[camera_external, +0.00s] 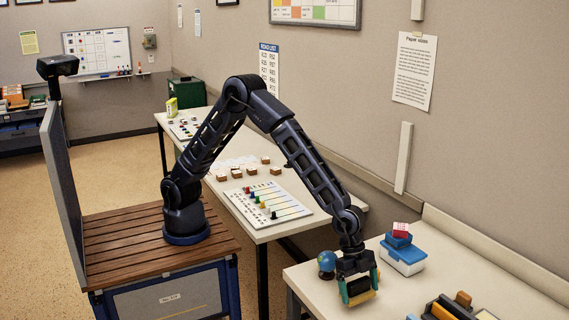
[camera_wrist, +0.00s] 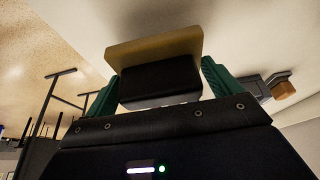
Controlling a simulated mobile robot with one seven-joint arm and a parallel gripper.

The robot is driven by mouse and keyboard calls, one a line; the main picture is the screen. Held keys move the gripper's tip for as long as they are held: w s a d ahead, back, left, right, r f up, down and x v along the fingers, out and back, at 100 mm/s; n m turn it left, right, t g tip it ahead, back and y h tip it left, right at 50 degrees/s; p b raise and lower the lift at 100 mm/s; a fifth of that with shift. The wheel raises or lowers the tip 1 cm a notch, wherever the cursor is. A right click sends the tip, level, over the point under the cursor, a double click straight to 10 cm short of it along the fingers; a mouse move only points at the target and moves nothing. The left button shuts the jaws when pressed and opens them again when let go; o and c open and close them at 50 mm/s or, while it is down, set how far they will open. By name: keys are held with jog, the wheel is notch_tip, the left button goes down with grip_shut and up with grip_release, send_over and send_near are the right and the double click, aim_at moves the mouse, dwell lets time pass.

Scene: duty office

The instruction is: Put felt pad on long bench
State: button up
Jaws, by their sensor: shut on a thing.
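My gripper (camera_external: 359,284) has green fingers, which also show in the wrist view (camera_wrist: 160,85). It is shut on a block with a dark part and a tan slab, which looks like the felt pad (camera_wrist: 155,50). In the external view the pad (camera_external: 361,296) is between the fingers, over the pale near bench (camera_external: 413,292); I cannot tell whether it touches the top. A longer pale bench (camera_external: 281,224) runs behind my arm along the wall. I cannot tell which one is the long bench.
On the near bench stand a blue globe (camera_external: 327,262), a blue and white box (camera_external: 403,257) with smaller boxes on top, and a dark organizer (camera_external: 446,308). The longer bench holds a pegboard (camera_external: 268,204) and several small wooden blocks (camera_external: 251,171). A gap separates the benches.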

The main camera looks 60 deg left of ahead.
aim_at(358, 296)
jog(key=shift+f, duration=1.45)
jog(key=shift+f, duration=0.15)
jog(key=o, duration=0.7)
